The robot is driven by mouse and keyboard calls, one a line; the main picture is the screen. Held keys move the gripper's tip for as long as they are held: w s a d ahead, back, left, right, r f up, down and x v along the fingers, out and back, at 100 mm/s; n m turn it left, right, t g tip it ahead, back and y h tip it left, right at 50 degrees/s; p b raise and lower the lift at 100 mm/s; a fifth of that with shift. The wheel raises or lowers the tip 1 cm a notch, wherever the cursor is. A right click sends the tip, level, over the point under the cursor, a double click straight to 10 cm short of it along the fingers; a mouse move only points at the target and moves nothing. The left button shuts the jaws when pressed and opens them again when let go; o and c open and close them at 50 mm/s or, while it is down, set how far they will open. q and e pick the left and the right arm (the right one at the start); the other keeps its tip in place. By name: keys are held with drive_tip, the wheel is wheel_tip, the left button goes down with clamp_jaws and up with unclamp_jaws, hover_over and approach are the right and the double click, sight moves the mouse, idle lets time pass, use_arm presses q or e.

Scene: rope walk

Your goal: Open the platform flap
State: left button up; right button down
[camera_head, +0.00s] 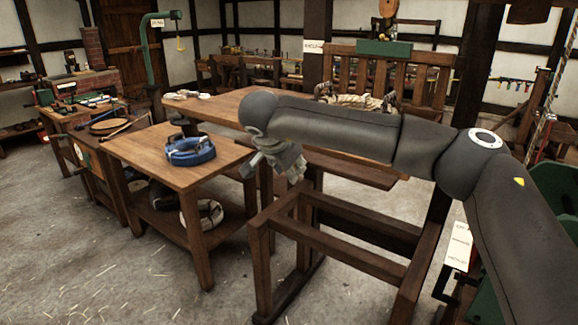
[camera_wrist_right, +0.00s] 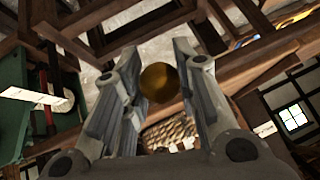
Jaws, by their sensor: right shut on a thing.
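My right gripper (camera_head: 280,163) hangs at the end of my right arm, over the near side of a wooden frame. In the right wrist view its two fingers (camera_wrist_right: 158,88) stand either side of a round brass knob (camera_wrist_right: 159,83), and the gripper is shut on it. In the head view the knob is hidden by the gripper and arm. The wooden platform frame (camera_head: 340,243) stands below and in front, with open bays between its rails. I cannot tell which board is the flap. My left gripper is not in view.
A longer table (camera_head: 225,103) is behind. A slatted wooden rack (camera_head: 385,72) stands at the back. Green machinery (camera_head: 555,185) is close on the right. Floor at front left is clear.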

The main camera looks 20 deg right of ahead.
drive_tip(key=shift+a+f, duration=0.1)
drive_tip(key=shift+f, duration=0.1)
drive_tip(key=c, duration=1.1)
unclamp_jaws()
drive_tip(key=shift+r, duration=0.1)
drive_tip(key=v, duration=1.2)
